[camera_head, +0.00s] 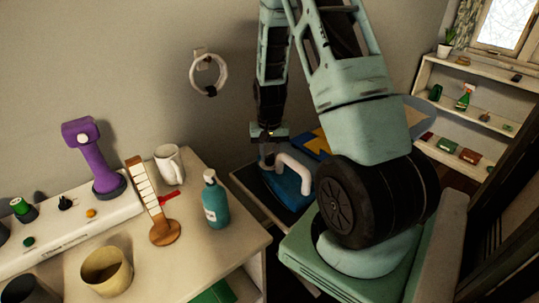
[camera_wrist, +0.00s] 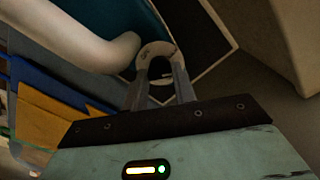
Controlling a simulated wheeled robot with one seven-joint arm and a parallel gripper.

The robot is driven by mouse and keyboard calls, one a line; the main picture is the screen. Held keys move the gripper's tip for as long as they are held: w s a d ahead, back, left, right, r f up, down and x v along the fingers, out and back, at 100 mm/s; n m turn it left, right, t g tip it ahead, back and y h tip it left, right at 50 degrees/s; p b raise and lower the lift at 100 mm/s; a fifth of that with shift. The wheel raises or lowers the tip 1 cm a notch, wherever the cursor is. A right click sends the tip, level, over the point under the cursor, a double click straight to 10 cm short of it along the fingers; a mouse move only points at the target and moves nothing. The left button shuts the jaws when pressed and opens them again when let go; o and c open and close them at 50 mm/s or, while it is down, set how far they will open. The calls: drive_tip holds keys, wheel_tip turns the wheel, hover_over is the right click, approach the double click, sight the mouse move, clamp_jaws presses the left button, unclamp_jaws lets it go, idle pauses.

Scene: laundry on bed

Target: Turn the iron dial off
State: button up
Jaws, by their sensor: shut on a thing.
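The iron (camera_head: 287,188) is blue with a thick white handle (camera_head: 299,172). It sits on a dark, light-edged surface beyond the table. In the wrist view the handle (camera_wrist: 70,38) crosses the upper left, with the teal body (camera_wrist: 133,14) behind it. A pale round dial (camera_wrist: 156,49) shows at the fingertips. My gripper (camera_head: 268,140) points down at the iron, beside the handle. In the wrist view my gripper (camera_wrist: 160,78) is shut on the dial, one finger at each side. The dial's marking cannot be read; my fingers hide part of it.
Blue and yellow folded cloth (camera_head: 313,142) lies close behind the iron. Shelves (camera_head: 432,104) stand at right.

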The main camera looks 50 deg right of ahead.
drive_tip(key=n, duration=0.3)
drive_tip(key=shift+n, duration=0.4)
drive_tip(key=n, duration=0.3)
drive_tip(key=shift+r, duration=0.1)
drive_tip(key=n+p, duration=0.1)
drive_tip(key=n, duration=0.3)
drive_tip(key=shift+p, duration=0.35)
drive_tip(key=n+p, duration=0.1)
drive_tip(key=n, duration=0.2)
drive_tip(key=shift+r+n+p, duration=0.1)
drive_tip(key=shift+n+p, duration=0.2)
drive_tip(key=shift+n, duration=0.1)
drive_tip(key=n+p, duration=0.3)
drive_tip(key=n, duration=0.2)
drive_tip(key=n+p, duration=0.2)
drive_tip(key=n, duration=0.3)
drive_tip(key=shift+p, duration=0.3)
